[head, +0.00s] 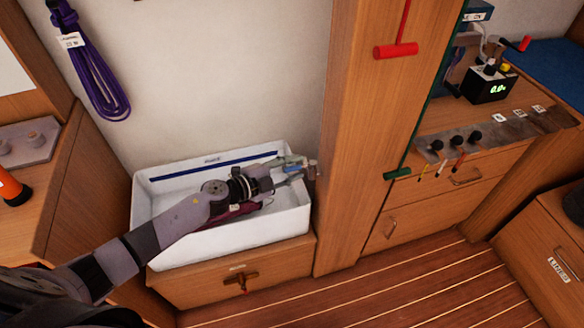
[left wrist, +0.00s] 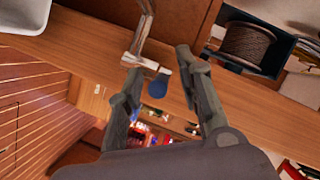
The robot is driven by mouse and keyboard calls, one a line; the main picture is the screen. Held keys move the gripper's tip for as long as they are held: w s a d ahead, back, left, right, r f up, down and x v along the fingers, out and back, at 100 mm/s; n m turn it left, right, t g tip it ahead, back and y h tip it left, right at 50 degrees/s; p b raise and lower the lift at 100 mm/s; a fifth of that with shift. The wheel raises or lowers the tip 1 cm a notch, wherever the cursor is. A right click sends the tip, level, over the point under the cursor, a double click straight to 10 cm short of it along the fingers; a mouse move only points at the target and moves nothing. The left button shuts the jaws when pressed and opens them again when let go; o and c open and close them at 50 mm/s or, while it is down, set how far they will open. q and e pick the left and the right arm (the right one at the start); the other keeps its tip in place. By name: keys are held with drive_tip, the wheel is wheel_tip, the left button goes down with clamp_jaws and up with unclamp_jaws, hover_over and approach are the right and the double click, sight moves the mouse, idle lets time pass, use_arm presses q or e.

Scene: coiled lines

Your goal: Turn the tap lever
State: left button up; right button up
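The tap (left wrist: 146,40) shows in the left wrist view as a bare metal piece with a short arm ending in a dark blue knob (left wrist: 157,88). In the head view its pale metal (head: 312,168) shows small at the side of the wooden post, above the white bin. My left gripper (head: 293,170) reaches over the bin to it. In the left wrist view the gripper (left wrist: 157,64) is open, with one finger on each side of the lever end. A gap shows between the knob and the right finger; contact with the left finger is unclear. My right gripper is out of view.
The white bin (head: 228,238) stands on a wooden drawer unit under my left arm, with dark red line in it. The wooden post (head: 347,130) rises just right of the gripper. A rope spool (left wrist: 247,46) shows in the left wrist view.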

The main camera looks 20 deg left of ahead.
use_arm(q)
drive_tip(key=shift+c, duration=0.6)
clamp_jaws()
idle(0.3)
